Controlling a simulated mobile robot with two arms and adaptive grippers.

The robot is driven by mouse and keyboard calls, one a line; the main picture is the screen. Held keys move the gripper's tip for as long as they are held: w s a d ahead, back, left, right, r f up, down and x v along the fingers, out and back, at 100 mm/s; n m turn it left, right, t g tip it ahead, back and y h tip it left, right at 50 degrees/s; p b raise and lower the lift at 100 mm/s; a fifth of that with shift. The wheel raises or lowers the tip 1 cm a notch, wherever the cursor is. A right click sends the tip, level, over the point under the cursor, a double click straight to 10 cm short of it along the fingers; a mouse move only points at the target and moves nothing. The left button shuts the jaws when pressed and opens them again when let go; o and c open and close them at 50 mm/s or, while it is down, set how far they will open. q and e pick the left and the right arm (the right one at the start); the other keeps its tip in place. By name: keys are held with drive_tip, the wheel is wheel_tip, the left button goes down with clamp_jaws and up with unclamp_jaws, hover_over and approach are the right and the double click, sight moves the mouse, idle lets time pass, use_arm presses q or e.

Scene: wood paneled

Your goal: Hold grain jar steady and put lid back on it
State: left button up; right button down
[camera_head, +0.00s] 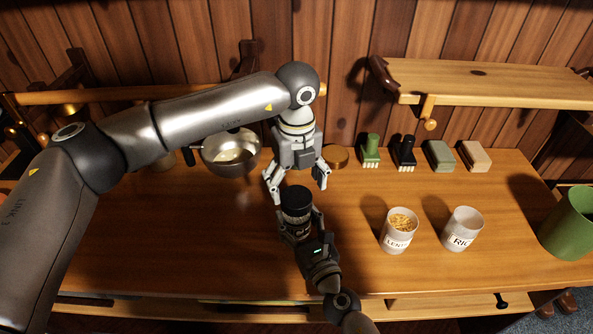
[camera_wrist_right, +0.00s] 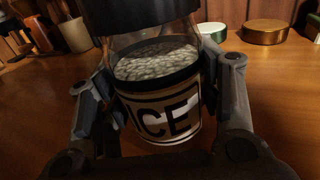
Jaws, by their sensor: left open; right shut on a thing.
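The grain jar (camera_head: 297,217) is a clear jar with pale grains and a label reading "ICE" in the right wrist view (camera_wrist_right: 165,115). It stands upright near the table's middle. A black lid (camera_head: 295,197) covers its top; in the right wrist view the lid (camera_wrist_right: 140,12) sits at the jar's mouth, cut off by the frame's top. I cannot tell how tightly it sits. My right gripper (camera_head: 300,226) is shut on the jar's body from the front, one finger on each side. My left gripper (camera_head: 297,182) is open just above and behind the lid, fingers pointing down.
A round gold tin (camera_head: 336,155) and a metal bowl (camera_head: 232,153) stand behind. Brushes (camera_head: 371,150) and blocks (camera_head: 438,156) line the back right. A lentils cup (camera_head: 399,231), another white cup (camera_head: 462,228) and a green bin (camera_head: 572,225) stand right. The table's front left is clear.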

sight(296, 196)
use_arm(q)
drive_tip(key=shift+f, duration=2.2)
drive_tip(key=c, duration=1)
drive_tip(key=m, duration=0.6)
drive_tip(key=shift+m, duration=0.4)
drive_tip(key=shift+c, duration=0.2)
drive_tip(key=m, duration=1.7)
drive_tip(key=shift+m, duration=0.4)
drive_tip(key=o, duration=1.1)
